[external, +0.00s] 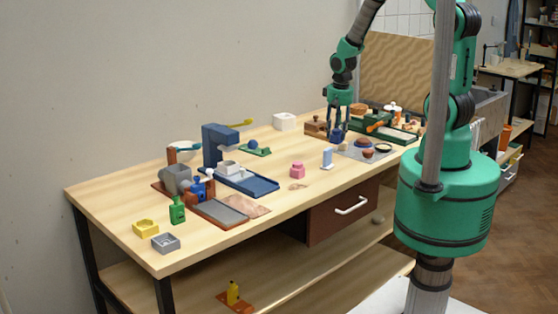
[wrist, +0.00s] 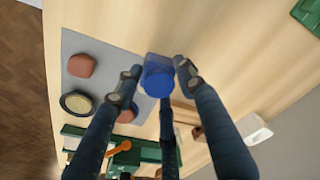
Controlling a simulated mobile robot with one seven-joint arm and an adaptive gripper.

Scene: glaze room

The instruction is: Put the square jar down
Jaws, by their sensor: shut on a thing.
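A small blue square jar (wrist: 158,72) is held between the fingertips of my gripper (wrist: 158,77) in the wrist view. In the external view my gripper (external: 337,137) points down over the wooden worktable (external: 255,150), beside the grey mat (external: 350,153). The jar is mostly hidden by the fingers there. I cannot tell whether its underside touches the tabletop. In the wrist view the grey mat (wrist: 92,48) lies just left of the jar.
The mat bears a reddish-brown lump (wrist: 81,65) and a dark bowl (wrist: 77,104). A brown wooden block (external: 316,129) and a green tray (external: 396,134) are close by. A pink jar (external: 297,170) stands nearer the front. Bare wood lies left of my gripper in the external view.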

